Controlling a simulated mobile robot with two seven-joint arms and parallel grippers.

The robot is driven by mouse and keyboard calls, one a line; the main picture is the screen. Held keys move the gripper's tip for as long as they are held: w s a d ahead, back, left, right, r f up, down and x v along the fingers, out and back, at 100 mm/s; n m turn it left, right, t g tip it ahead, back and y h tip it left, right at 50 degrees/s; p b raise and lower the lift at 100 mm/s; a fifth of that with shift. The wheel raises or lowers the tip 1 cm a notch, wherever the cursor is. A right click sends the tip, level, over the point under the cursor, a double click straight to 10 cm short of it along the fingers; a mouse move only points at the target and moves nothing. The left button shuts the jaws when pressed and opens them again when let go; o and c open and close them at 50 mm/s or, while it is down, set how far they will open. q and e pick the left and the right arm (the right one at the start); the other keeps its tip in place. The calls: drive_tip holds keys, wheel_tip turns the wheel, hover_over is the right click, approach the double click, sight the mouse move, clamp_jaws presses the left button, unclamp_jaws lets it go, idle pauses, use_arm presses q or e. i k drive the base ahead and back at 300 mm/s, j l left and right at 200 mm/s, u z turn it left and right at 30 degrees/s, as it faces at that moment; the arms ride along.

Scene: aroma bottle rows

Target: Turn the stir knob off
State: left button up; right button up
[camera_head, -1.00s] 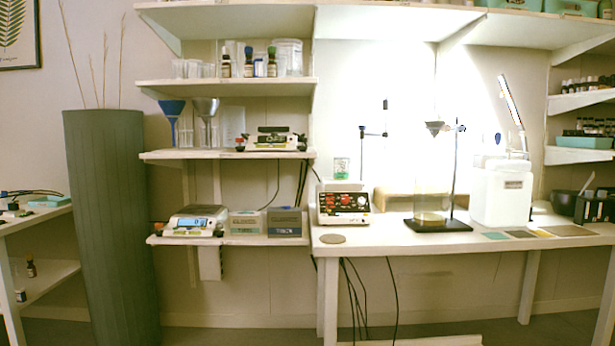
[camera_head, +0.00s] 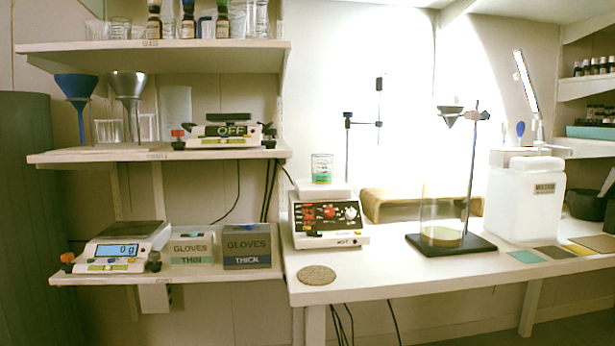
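The white hotplate stirrer (camera_head: 327,218) stands at the left end of the white table. Its black front panel (camera_head: 325,216) carries red knobs and small markings. The stir knob is probably one of these red knobs, but the labels are too small to read, so I cannot tell which one or how it is set. A glass beaker with green liquid (camera_head: 321,168) stands on the stirrer's top plate. Neither of my grippers is in view.
A round cork mat (camera_head: 317,275) lies in front of the stirrer. A ring stand (camera_head: 452,242) with a funnel and a white waste container (camera_head: 527,195) stand to the right. A shelf (camera_head: 200,274) with a scale (camera_head: 122,245) and glove boxes is at left.

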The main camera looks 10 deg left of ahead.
sight(351, 213)
drive_tip(key=i+j, duration=0.15)
drive_tip(key=i, duration=0.2)
drive_tip(key=i+j, duration=0.15)
drive_tip(key=i, duration=0.25)
drive_tip(key=i+j, duration=0.15)
drive_tip(key=i, duration=0.2)
